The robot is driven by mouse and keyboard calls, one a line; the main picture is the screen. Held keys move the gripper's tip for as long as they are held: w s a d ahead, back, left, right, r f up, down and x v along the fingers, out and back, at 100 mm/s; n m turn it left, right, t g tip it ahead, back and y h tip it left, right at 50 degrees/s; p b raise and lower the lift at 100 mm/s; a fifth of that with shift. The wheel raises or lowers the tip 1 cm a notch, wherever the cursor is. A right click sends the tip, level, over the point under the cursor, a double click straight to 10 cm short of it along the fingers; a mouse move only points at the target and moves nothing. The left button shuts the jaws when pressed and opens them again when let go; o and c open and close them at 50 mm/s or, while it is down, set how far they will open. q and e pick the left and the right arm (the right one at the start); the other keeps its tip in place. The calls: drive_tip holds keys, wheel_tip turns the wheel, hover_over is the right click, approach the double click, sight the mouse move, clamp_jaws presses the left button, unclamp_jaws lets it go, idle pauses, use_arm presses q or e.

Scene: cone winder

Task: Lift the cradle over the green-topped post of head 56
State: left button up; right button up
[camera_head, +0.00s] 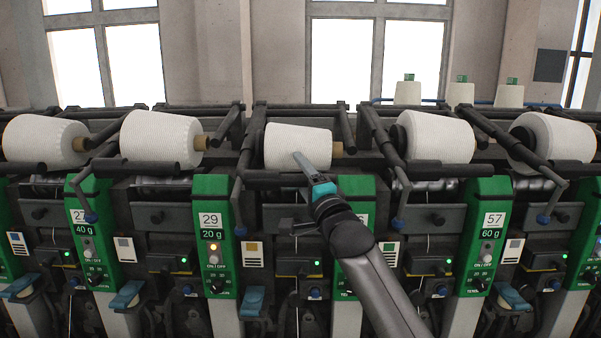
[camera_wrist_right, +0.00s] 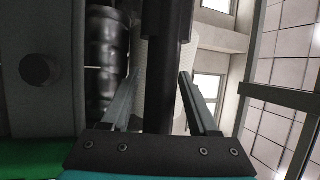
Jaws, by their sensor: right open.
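The green-topped post of head 56 (camera_head: 353,186) stands right of centre in the head view, its label mostly hidden behind my right arm. A white yarn cone (camera_head: 285,146) sits in the cradle (camera_head: 270,178) left of that post, under dark cradle arms. My right gripper (camera_head: 305,167) is in front of this cone, at the cradle's front bar. In the right wrist view the open fingers (camera_wrist_right: 160,88) stand either side of a dark bar (camera_wrist_right: 160,60), with the white cone behind. Whether they touch the bar cannot be told. My left gripper is not in view.
Post 29 (camera_head: 212,190) stands to the left and post 57 (camera_head: 488,190) to the right. Neighbouring cones (camera_head: 160,139) (camera_head: 437,137) sit in their own cradles, with blue-tipped handles (camera_head: 397,223) jutting forward. Spare cones (camera_head: 460,94) stand at the back right.

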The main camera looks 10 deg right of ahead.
drive_tip(key=shift+w, duration=0.2)
drive_tip(key=shift+c, duration=0.3)
clamp_jaws()
idle(1.1)
